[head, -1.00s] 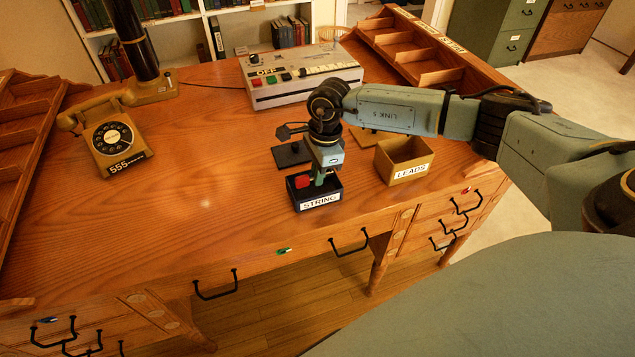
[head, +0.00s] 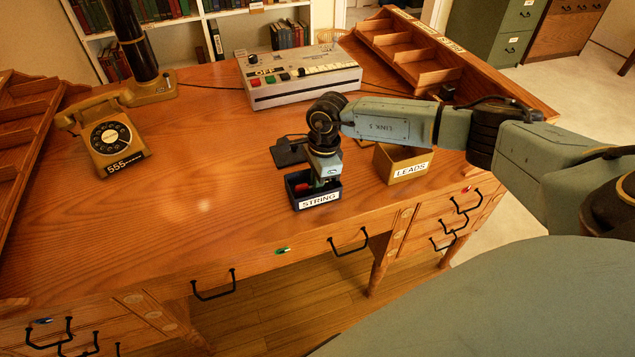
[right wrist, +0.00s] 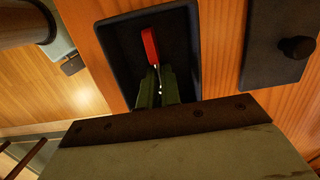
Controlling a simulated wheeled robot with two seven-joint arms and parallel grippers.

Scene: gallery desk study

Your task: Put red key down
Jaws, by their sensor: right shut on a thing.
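The red key (head: 303,189) is inside the dark box labelled STRING (head: 321,201) on the desk. In the right wrist view the red key (right wrist: 149,46) shows its red head, and its shaft runs back between the fingers. My right gripper (head: 324,184) points down into the STRING box and is shut on the key. In the right wrist view its green fingers (right wrist: 157,88) are inside the box walls. I cannot tell whether the key touches the box floor. My left gripper is not in view.
A tan LEADS box (head: 403,166) stands to the right of the STRING box. A dark lid with a knob (head: 289,153) lies behind it, and it also shows in the right wrist view (right wrist: 277,40). A telephone (head: 108,135) and a grey console (head: 300,77) stand farther off. The desk's left middle is clear.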

